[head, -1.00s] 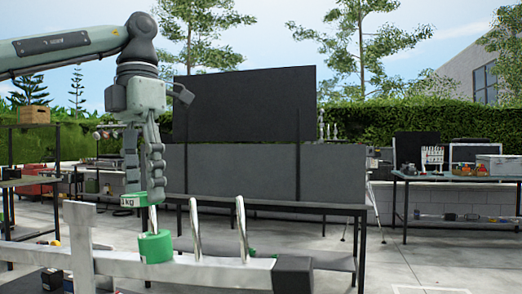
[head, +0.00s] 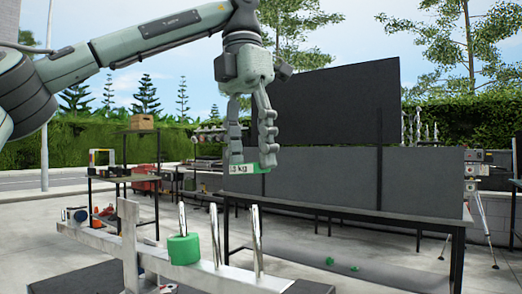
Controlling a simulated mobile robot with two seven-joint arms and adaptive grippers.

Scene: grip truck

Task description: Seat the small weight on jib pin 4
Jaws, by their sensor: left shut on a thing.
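My left gripper (head: 252,163) is shut on a green weight (head: 241,169) with a white kg label, whose number is partly hidden. It holds the weight in the air, above the jib (head: 207,273) and near the top of the rightmost visible pin (head: 257,242) in the picture, apart from it. A middle pin (head: 215,235) and a left pin (head: 182,218) also stand up from the pale metal jib. Another green weight (head: 184,249) sits around the left pin, low down. Pin numbers are not readable. My right gripper is out of view.
A bench with tall dark panels (head: 340,182) stands behind. Small green pieces (head: 330,261) lie low beneath it. A table with tools (head: 125,179) is at the left. A tripod (head: 487,225) stands at the right. The air around the held weight looks clear.

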